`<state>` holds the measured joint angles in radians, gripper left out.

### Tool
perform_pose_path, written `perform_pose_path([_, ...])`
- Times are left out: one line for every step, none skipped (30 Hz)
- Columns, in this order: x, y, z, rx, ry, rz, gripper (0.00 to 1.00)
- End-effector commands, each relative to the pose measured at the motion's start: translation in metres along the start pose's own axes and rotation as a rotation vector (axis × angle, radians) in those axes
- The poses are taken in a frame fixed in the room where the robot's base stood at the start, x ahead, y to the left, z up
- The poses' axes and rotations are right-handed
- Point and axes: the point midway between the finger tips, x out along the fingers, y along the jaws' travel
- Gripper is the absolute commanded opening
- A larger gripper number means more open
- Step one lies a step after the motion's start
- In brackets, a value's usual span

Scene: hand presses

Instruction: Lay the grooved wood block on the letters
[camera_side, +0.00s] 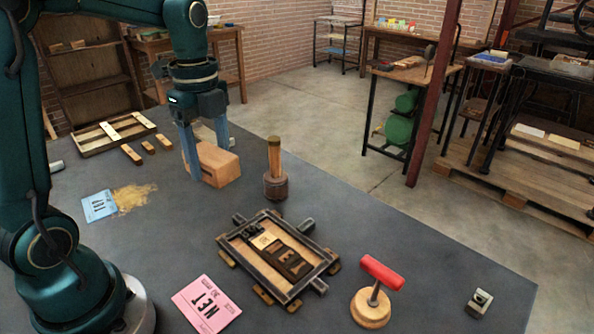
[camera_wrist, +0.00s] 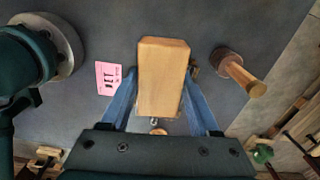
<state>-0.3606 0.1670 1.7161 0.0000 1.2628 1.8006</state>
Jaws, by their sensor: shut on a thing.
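The wood block (camera_side: 221,168) is a pale box shape at the back of the dark bench. My gripper (camera_side: 207,160) is shut on it, with one blue finger on each side. In the wrist view the block (camera_wrist: 163,75) fills the space between the fingers; its groove cannot be made out. It is at or just above the bench top; I cannot tell which. The dark letters (camera_side: 285,260) lie inside a metal frame (camera_side: 236,261) in front and to the right of the block, well apart from it. In the wrist view the block hides most of that frame.
A wooden mallet (camera_side: 275,170) stands upright between block and frame, just right of the block. A red-handled tool (camera_side: 376,290) stands right of the frame. A pink card (camera_side: 206,304) lies at the front, a blue card (camera_side: 99,206) at left. A wooden tray (camera_side: 88,146) is behind.

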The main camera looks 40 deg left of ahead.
Motion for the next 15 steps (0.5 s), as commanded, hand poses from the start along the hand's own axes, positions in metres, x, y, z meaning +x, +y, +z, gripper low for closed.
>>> perform_pose_path([-0.001, -0.002, -0.011, 0.047, -0.001, -0.003, 0.0])
perform_pose_path([-0.001, -0.002, -0.016, 0.065, -0.001, -0.004, 0.0])
perform_pose_path([-0.001, -0.003, -0.022, 0.086, -0.002, -0.006, 0.0])
perform_pose_path([-0.001, -0.003, -0.025, 0.1, -0.002, -0.006, 0.0])
perform_pose_path([-0.001, -0.003, -0.028, 0.11, -0.002, -0.006, 0.0])
perform_pose_path([-0.001, -0.003, -0.031, 0.122, -0.001, -0.005, 0.0])
perform_pose_path([0.0, -0.003, -0.034, 0.128, -0.001, -0.005, 0.0])
perform_pose_path([0.001, -0.003, -0.037, 0.133, -0.001, -0.004, 0.0])
perform_pose_path([0.004, -0.003, -0.042, 0.138, -0.001, -0.003, 0.0])
perform_pose_path([0.006, -0.003, -0.046, 0.141, -0.001, -0.001, 0.0])
perform_pose_path([0.009, -0.003, -0.051, 0.142, -0.001, 0.0, 0.0])
perform_pose_path([0.014, -0.003, -0.059, 0.144, -0.001, -0.001, 0.0])
perform_pose_path([0.018, -0.004, -0.065, 0.145, -0.001, 0.0, 0.0])
perform_pose_path([0.022, -0.004, -0.072, 0.144, -0.001, 0.001, 0.0])
perform_pose_path([0.027, -0.005, -0.081, 0.145, -0.001, 0.001, 0.0])
